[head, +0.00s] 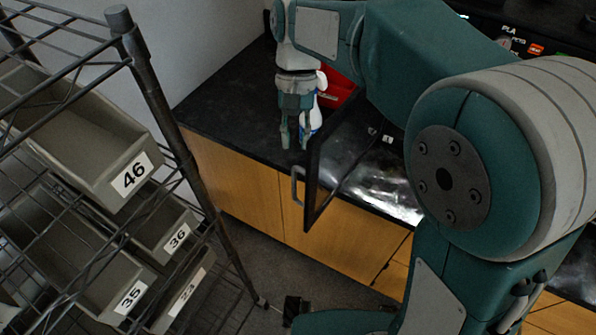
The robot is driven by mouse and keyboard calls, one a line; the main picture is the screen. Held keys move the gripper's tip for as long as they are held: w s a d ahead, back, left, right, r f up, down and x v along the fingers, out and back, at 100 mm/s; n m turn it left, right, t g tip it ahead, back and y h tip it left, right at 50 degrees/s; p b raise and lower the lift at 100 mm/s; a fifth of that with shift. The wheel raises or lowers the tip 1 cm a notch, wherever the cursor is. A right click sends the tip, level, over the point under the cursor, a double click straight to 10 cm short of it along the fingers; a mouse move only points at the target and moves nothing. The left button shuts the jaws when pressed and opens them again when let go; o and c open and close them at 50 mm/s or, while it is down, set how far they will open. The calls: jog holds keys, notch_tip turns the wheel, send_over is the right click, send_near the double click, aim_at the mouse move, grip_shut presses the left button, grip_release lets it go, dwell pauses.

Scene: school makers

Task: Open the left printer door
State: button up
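The printer door (312,188) is a thin dark-framed panel seen nearly edge-on. It stands swung out past the front edge of the counter. Its pale grey handle (296,186) faces left. My gripper (294,143) points down over the counter, left of the door and farther back than the handle. Its two fingers are apart with nothing visible between them, and it appears clear of the handle. My arm hides much of the printer; a shiny surface (385,185) shows right of the door.
A white and blue bottle (315,115) stands close behind my gripper, with a red object (338,92) beside it. The black counter (225,105) is clear on the left. A wire rack (155,95) with numbered grey bins (85,140) fills the left side.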

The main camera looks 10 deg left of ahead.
jog(key=x, duration=0.8)
jog(key=shift+s+f, duration=0.1)
jog(key=shift+f, duration=0.25)
grip_shut()
jog(key=shift+a, duration=0.1)
